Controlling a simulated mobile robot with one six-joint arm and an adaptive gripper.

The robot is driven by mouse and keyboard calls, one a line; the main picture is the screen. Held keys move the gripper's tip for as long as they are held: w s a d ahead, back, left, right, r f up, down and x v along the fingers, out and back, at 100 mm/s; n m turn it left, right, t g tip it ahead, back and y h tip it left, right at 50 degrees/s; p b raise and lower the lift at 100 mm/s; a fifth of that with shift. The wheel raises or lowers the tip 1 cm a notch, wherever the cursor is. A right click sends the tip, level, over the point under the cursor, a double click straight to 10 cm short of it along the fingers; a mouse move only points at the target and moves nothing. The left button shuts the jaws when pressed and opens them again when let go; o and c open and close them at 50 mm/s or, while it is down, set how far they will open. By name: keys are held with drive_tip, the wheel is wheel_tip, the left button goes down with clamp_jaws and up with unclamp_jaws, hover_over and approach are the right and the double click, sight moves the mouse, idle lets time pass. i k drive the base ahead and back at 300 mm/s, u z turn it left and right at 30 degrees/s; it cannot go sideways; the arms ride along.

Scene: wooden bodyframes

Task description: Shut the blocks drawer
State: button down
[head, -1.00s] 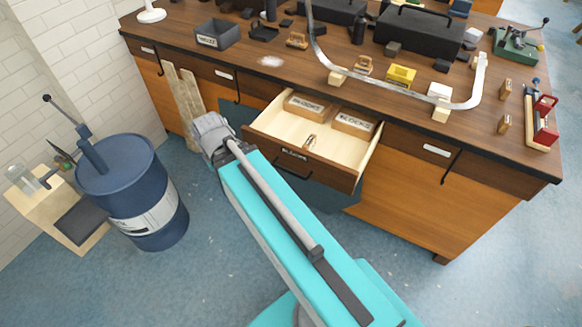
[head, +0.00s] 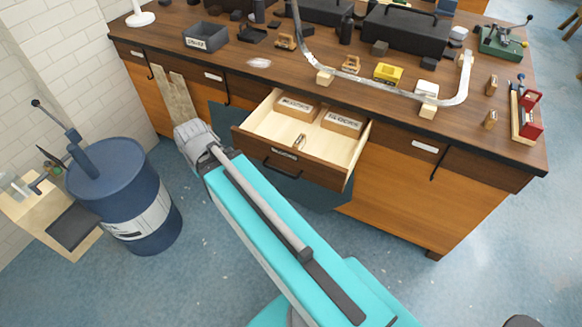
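The blocks drawer (head: 283,154) stands pulled out from the front of the wooden workbench. Its dark front carries a "BLOCKS" label and a black handle (head: 283,170). Inside are two cardboard boxes marked "BLOCKS", at the left (head: 297,107) and right (head: 342,122), and a small wooden piece (head: 299,141) near the front. My teal and grey body part reaches up from the bottom, its grey end left of the drawer front. I cannot tell whether it touches the bench. My gripper is not in view.
The workbench top (head: 225,65) holds a curved metal rail (head: 400,93), black toolboxes (head: 405,32), a yellow block (head: 388,72) and red clamp (head: 526,112). A blue barrel (head: 118,185) stands at left beside a wooden board (head: 30,200). Blue floor is open in front of the bench.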

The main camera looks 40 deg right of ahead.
sight(336, 137)
drive_tip(key=k, duration=1.8)
drive_tip(key=z, duration=1)
drive_tip(key=i, duration=1)
drive_tip(key=u, duration=0.05)
